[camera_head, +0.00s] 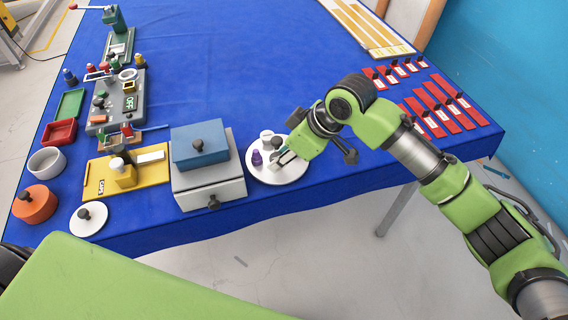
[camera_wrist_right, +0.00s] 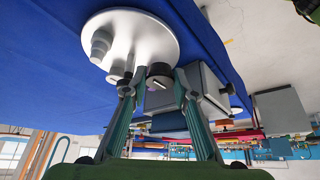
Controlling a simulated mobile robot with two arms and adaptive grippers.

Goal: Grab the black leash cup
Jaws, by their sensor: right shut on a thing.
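The black leash cup (camera_wrist_right: 159,72) is a short dark cylinder between the fingertips of my right gripper (camera_wrist_right: 160,88) in the right wrist view. The gripper is shut on it, at the round white plate (camera_wrist_right: 148,35). In the head view, my right gripper (camera_head: 281,157) reaches down over the right part of the plate (camera_head: 265,176). The dark cup (camera_head: 277,143) is partly hidden there by the fingers. I cannot tell whether it touches the plate. My left gripper is not in view.
A purple cup (camera_head: 257,157) and a white cup (camera_head: 266,136) stand on the plate, close to the gripper. A grey box (camera_head: 208,181) with a blue box (camera_head: 199,146) on top stands left of it. The blue table (camera_head: 240,70) is clear behind.

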